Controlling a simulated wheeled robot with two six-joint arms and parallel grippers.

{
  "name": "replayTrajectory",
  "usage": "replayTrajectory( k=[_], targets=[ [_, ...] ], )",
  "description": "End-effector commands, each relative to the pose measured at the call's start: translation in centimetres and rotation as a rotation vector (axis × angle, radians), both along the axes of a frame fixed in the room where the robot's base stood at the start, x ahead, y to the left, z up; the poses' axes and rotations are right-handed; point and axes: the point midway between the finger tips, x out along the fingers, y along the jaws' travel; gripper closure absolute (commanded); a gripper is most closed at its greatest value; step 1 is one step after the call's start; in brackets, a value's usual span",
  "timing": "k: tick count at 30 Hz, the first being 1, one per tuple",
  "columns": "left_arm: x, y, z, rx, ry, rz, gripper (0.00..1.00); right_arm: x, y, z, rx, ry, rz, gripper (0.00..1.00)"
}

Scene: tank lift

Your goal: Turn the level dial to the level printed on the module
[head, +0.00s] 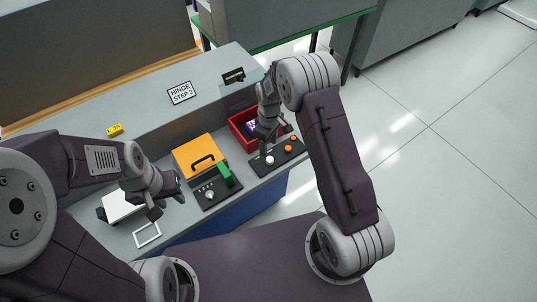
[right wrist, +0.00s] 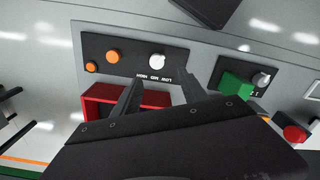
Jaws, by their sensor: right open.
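The level dial is a white knob (head: 270,160) on a black panel with two orange buttons. In the right wrist view the dial (right wrist: 157,60) sits above HIGH, MID and LOW lettering, seen upside down. My right gripper (right wrist: 160,78) is open, its two fingers apart on either side of the lettering, pointing toward the dial. In the head view it (head: 263,150) hangs close over the panel. A purple and white piece, perhaps the module (head: 252,127), lies in the red bin; its print is unreadable. My left gripper (head: 167,200) appears open and empty.
The red bin (head: 236,123) stands behind the dial panel. To the left are another black panel with a silver knob (head: 209,194) and green block (head: 225,174), and an orange lid with a handle (head: 195,152).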

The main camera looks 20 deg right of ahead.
Motion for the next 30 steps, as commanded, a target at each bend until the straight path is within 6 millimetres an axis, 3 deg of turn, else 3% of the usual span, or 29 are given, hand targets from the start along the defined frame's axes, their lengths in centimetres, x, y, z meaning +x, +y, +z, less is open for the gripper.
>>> replayTrajectory(
  k=[13, 18, 24, 30],
  targets=[
    [0.0, 0.0, 1.4, 0.000, 0.000, 0.000, 0.64, -0.2, 0.1, -7.7, 0.000, 0.001, -0.002, 0.50],
    [0.0, 0.0, 1.5, 0.000, 0.000, 0.000, 0.64, -0.2, 0.1, -8.9, 0.000, 0.000, -0.002, 0.50],
    [0.0, 0.0, 1.4, 0.000, 0.000, 0.000, 0.64, -0.1, 0.1, -9.0, 0.001, -0.001, -0.002, 0.50],
    [0.0, 0.0, 1.4, 0.000, 0.000, 0.000, 0.64, -0.1, 0.1, -8.9, 0.001, -0.001, -0.002, 1.00]
  ],
)
